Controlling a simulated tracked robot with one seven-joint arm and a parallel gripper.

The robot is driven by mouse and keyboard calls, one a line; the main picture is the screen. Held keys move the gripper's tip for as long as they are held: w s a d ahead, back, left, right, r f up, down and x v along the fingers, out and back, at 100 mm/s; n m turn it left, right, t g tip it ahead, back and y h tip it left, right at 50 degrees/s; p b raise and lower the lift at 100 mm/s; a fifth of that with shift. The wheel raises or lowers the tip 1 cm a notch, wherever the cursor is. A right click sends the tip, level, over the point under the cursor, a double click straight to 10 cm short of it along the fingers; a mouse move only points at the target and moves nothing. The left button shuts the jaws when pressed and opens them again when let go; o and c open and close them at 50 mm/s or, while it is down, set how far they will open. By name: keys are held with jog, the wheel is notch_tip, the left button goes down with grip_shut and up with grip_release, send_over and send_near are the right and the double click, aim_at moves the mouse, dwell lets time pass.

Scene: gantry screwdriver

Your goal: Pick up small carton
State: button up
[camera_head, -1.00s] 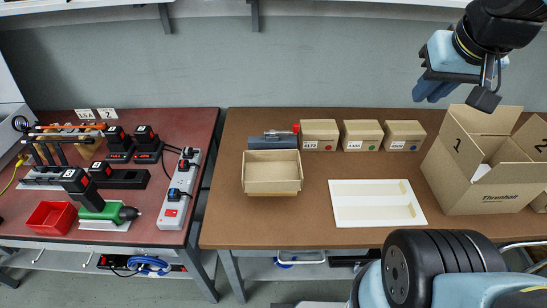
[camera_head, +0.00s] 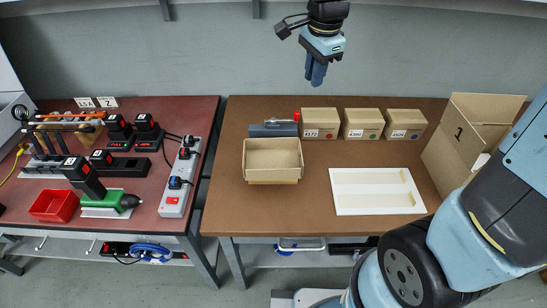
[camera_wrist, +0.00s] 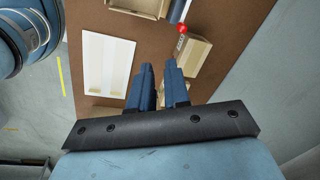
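Three small closed cartons stand in a row along the back of the brown table: a left one with a red dot (camera_head: 320,122), a middle one with a green dot (camera_head: 363,123) and a right one with a blue dot (camera_head: 406,124). My gripper (camera_head: 315,80) hangs high above the back edge near the left carton, fingers pointing down, touching nothing. In the wrist view my gripper (camera_wrist: 158,68) shows a gap between its two blue fingers, with nothing held. The left carton (camera_wrist: 190,55) lies just beyond the fingertips there. The fingers partly hide another carton.
An open cardboard box (camera_head: 272,180) and a dark cylinder with a red end (camera_head: 272,129) stand left of the cartons. A white panel (camera_head: 375,204) lies in front. A large open carton (camera_head: 465,135) is partly hidden by my arm at right. Red-topped bench (camera_head: 140,218) is crowded.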

jog(key=w+a+f+m+g, duration=0.2)
jog(key=a+f+m, duration=0.3)
jog(key=a+f, duration=0.5)
send_over(272, 139)
jog(key=f, duration=0.8)
jog(key=shift+w+a, duration=0.25)
jog(key=shift+a, duration=0.1)
jog(key=f, duration=0.3)
jog(key=shift+s+d+f, duration=0.15)
jog(key=shift+d+f, duration=0.2)
jog(key=shift+f, duration=0.7)
grip_shut()
